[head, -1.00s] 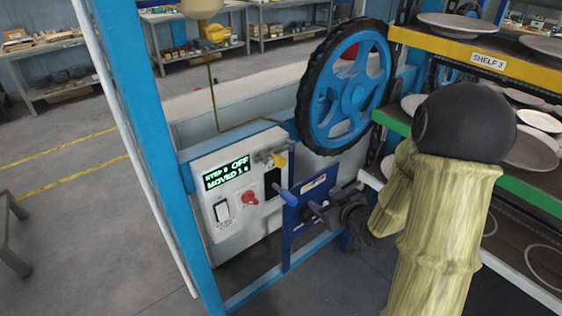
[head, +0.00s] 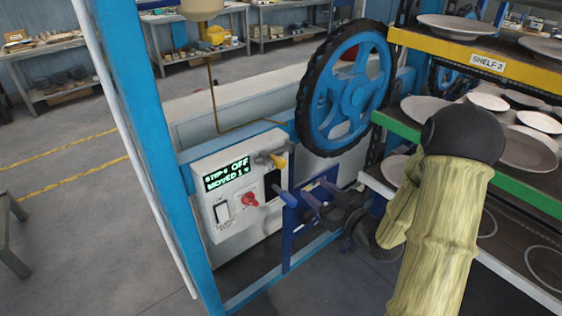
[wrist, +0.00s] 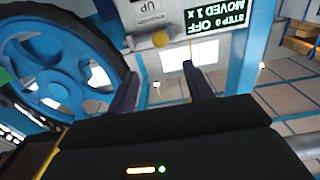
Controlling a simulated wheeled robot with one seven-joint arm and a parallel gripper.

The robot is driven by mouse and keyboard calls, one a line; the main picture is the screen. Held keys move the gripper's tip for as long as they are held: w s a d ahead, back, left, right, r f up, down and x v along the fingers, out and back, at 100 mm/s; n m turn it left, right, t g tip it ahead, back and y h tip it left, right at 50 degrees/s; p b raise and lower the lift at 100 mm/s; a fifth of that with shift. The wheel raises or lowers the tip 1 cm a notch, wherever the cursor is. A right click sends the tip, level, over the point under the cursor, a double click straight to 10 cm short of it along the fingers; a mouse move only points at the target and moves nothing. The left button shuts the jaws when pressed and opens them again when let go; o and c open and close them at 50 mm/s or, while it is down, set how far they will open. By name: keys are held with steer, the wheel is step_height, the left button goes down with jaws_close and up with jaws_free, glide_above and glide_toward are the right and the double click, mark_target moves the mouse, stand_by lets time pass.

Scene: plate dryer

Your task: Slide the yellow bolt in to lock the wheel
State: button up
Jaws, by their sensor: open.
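The yellow bolt (head: 279,160) sits at the top right corner of the white control box, below and left of the wheel. A grey metal piece is beside it. In the wrist view a yellow round end (wrist: 159,40) shows ahead of my fingers, between them in the picture. The blue wheel (head: 352,92) with a black rim stands upright on the blue frame; it also fills the left of the wrist view (wrist: 50,75). My gripper (head: 316,192) is open and empty, below and right of the bolt, apart from it.
The control box (head: 230,213) has a lit display, a white switch and a red knob (head: 250,199). A blue handle (head: 286,198) and a blue panel are close to my fingers. Shelves of plates (head: 510,190) stand at the right.

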mark_target(284, 165)
steer(key=p+x, duration=0.4)
steer(key=x, duration=1.2)
